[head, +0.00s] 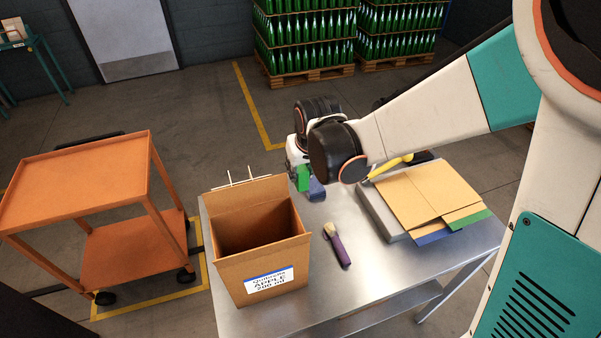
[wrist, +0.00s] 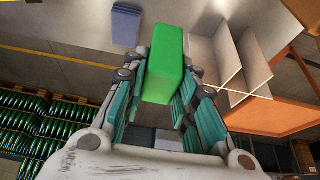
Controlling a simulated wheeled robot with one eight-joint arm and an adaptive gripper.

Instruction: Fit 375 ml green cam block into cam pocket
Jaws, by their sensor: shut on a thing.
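A green block (head: 303,178) is held by my gripper (head: 301,172) above the far left part of the metal table. In the wrist view the green block (wrist: 167,62) sits between the two finger linkages of my gripper (wrist: 164,75), which are shut on it. A blue block (head: 316,190) rests on the table close to the right of the green one. It also shows apart from the gripper in the wrist view (wrist: 127,23). I cannot make out a cam pocket in either view.
A purple-handled brush (head: 337,246) lies mid-table. Flat cardboard sheets (head: 425,190) and a yellow-handled tool (head: 391,166) lie on the right. An orange cart (head: 80,180) stands left.

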